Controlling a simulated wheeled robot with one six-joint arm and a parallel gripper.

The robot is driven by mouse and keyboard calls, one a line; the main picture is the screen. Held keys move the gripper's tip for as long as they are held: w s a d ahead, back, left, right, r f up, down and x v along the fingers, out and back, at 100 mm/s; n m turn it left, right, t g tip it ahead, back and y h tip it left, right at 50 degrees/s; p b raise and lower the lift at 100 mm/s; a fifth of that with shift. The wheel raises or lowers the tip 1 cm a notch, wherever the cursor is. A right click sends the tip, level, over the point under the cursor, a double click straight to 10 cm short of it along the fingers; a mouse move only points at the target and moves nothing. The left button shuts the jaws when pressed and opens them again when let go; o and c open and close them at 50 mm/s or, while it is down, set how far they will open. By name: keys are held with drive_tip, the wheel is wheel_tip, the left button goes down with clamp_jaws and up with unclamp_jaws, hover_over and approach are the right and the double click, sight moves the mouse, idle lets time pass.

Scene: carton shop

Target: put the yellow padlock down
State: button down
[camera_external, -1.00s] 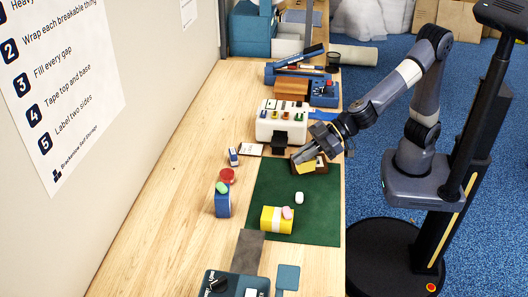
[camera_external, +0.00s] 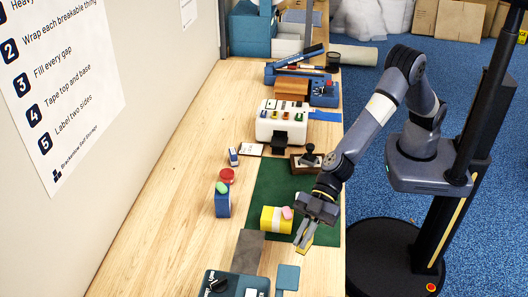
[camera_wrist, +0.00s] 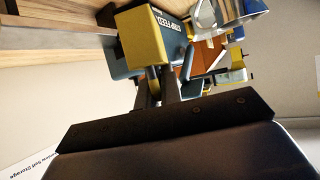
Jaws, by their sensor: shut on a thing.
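The yellow padlock (camera_wrist: 143,38) is between the fingers of my gripper (camera_wrist: 158,90) in the wrist view. My gripper is shut on it. In the external view my gripper (camera_external: 304,233) points down at the front right part of the green mat (camera_external: 265,190). A small yellow part of the padlock (camera_external: 307,243) shows at the fingertips. I cannot tell whether it touches the mat or hangs just above it.
A blue box (camera_external: 222,203) stands left of the mat. A stamp on a wooden base (camera_external: 308,160) is at the mat's back. Dark gear (camera_external: 225,284) lies in front.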

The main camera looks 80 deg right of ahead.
sight(301, 252)
drive_tip(key=shift+a+f, duration=0.2)
drive_tip(key=shift+a, duration=0.05)
wheel_tip(301, 252, down, 6)
drive_tip(key=shift+a+r+b, duration=0.1)
drive_tip(key=shift+b, duration=1.1)
drive_tip(key=shift+f+b, duration=0.3)
drive_tip(key=shift+f, duration=1.8)
drive_tip(key=shift+f, duration=0.15)
drive_tip(key=c, duration=1.6)
unclamp_jaws()
